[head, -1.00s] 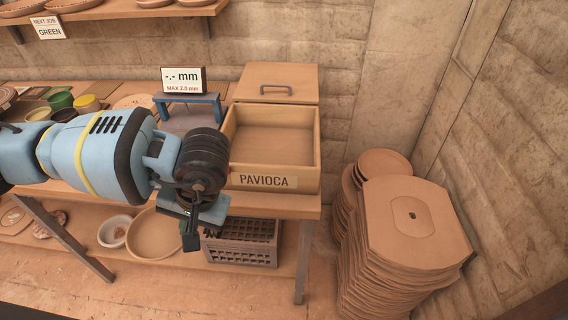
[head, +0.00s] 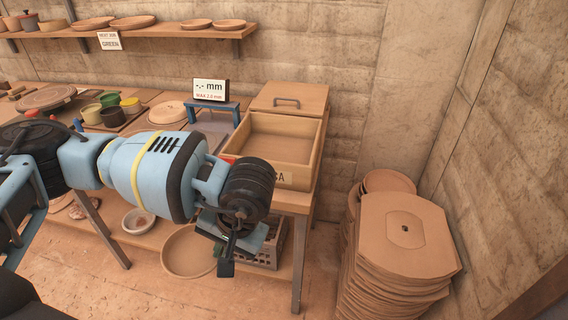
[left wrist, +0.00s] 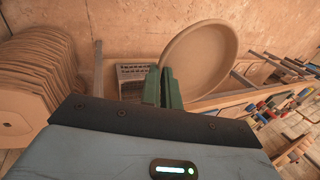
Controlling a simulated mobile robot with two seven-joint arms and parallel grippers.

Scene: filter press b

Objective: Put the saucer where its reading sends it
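A round tan saucer (head: 190,252) with a raised rim is held by its edge in my left gripper (head: 228,258), in front of the table's low shelf. In the left wrist view the saucer (left wrist: 203,58) lies beyond the green fingers (left wrist: 163,87), close together at its rim; the exact grip is partly hidden. The gauge display (head: 210,90) reads "-.- mm" and "MAX 2.0 mm", above a small blue stand (head: 215,115). An open wooden box (head: 298,175) stands on the table, its label partly hidden by my arm. My right gripper is not in view.
A lidded box (head: 288,98) stands behind the open one. Glaze pots (head: 108,98) sit at the table's left. A tall stack of clay slabs (head: 405,240) stands at right. A wall shelf (head: 150,34) holds dishes and a "GREEN" sign (head: 110,41). A grey crate (head: 268,252) is below.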

